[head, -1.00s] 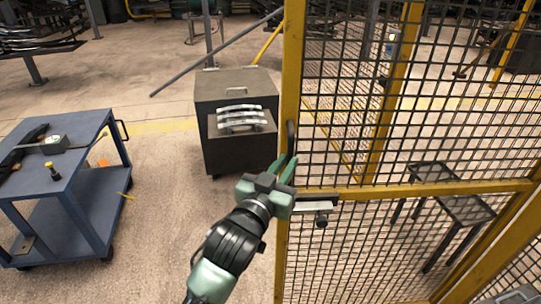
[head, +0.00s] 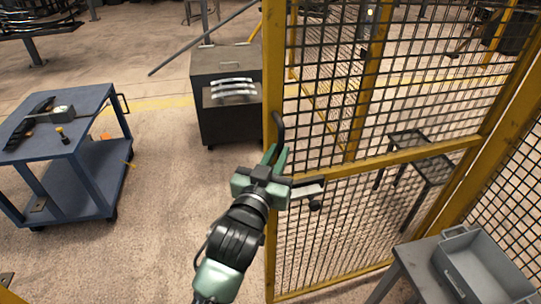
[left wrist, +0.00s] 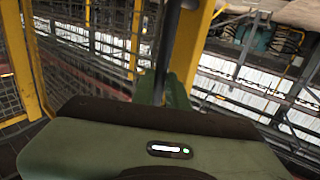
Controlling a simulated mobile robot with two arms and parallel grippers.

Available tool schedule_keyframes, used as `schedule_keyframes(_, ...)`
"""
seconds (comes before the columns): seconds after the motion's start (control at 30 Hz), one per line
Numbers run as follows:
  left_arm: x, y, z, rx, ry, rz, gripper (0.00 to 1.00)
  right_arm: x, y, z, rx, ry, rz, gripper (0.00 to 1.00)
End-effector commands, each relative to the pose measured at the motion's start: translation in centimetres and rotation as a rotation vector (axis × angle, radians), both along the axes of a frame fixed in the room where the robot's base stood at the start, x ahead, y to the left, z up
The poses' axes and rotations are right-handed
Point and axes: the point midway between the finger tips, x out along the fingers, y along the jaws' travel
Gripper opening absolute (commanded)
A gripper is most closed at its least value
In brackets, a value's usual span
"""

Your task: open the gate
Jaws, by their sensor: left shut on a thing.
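The gate (head: 271,215) is a yellow frame filled with dark wire mesh, standing right of centre in the head view. A dark upright handle (head: 279,124) sits on its left edge, and a grey latch (head: 308,190) with a dark knob is lower down. My left gripper (head: 275,158) is at the handle with its green fingers closed around its lower part. In the left wrist view the dark handle bar (left wrist: 170,45) rises between the fingers (left wrist: 163,90). The fingers hide part of the handle. My right gripper is not in view.
A blue cart (head: 85,140) with tools stands at the left. A dark cabinet (head: 230,125) with metal pieces on top stands behind the gate's left edge. A grey table (head: 412,268) with a grey bin (head: 475,238) is at the lower right. Floor between cart and gate is clear.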

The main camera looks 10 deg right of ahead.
Motion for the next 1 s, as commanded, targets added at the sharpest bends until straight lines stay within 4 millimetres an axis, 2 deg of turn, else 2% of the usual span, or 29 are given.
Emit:
schedule_keyframes(0.03, -0.62, -1.06, 0.47, -0.013, -0.005, -0.024, 0.0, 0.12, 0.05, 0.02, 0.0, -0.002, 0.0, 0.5)
schedule_keyframes(0.2, -0.62, -1.06, 0.41, -0.013, -0.004, -0.024, 0.0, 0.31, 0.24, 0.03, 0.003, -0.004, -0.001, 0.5)
schedule_keyframes(0.23, -0.62, -1.06, 0.4, -0.013, -0.004, -0.024, 0.2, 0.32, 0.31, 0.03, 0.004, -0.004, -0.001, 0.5)
schedule_keyframes(0.27, -0.6, -1.04, 0.39, -0.013, -0.004, -0.024, 0.23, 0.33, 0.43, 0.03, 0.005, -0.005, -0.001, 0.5)
schedule_keyframes(1.0, -0.46, -0.74, 0.04, -0.004, 0.0, -0.017, 0.23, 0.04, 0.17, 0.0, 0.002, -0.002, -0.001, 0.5)
